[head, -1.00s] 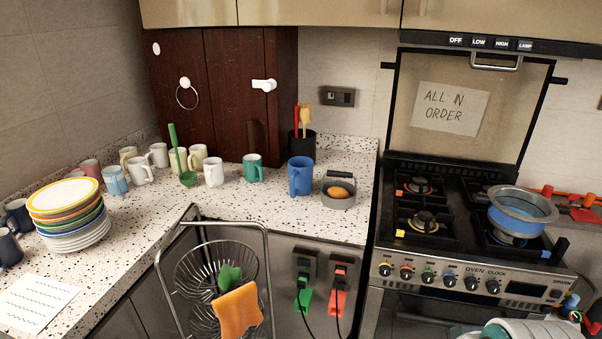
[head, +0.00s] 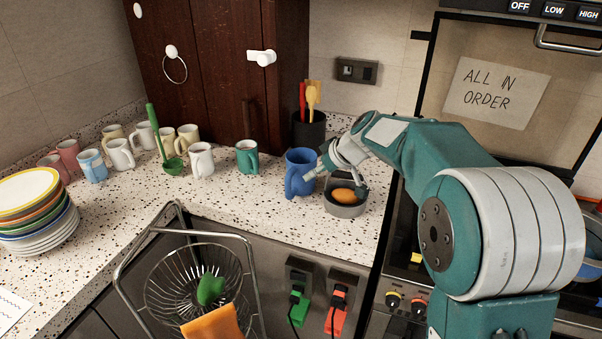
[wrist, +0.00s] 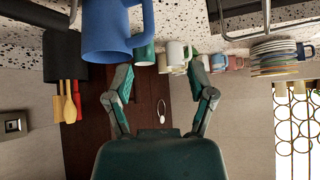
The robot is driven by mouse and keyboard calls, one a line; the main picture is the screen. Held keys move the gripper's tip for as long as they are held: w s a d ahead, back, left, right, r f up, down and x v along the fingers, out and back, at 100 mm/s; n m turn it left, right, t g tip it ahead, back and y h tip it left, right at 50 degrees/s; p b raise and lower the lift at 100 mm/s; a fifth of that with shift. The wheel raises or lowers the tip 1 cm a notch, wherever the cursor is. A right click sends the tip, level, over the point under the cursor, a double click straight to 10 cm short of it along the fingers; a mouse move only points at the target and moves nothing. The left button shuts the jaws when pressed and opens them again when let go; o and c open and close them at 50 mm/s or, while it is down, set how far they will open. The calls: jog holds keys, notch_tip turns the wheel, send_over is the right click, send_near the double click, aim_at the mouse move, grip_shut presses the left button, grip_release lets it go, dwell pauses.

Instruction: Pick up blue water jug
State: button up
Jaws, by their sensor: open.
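The blue water jug (head: 299,160) stands upright on the speckled counter, its handle facing left and towards me. My gripper (head: 337,180) reaches in from the right, over the grey bowl, with one finger close to the jug's right side. I cannot tell whether it touches. In the wrist view, which is upside down, the jug (wrist: 108,32) is at the top left. My gripper (wrist: 161,78) has its two fingers spread with nothing between them, and the jug lies off to their left.
A grey bowl (head: 345,210) with a brown, egg-like thing sits right beside the jug. A black utensil holder (head: 309,132) stands behind. Several mugs, including a teal one (head: 247,158), stand to the left. A wire rack (head: 150,300) is at the front; the stove is right.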

jog(key=n, duration=0.1)
send_near(287, 185)
jog(key=w+f, duration=0.1)
jog(key=w, duration=0.1)
jog(key=shift+y, duration=0.4)
jog(key=x, duration=1)
jog(key=shift+s+d+f, duration=0.25)
jog(key=shift+f, duration=0.1)
jog(key=shift+r, duration=0.1)
grip_shut()
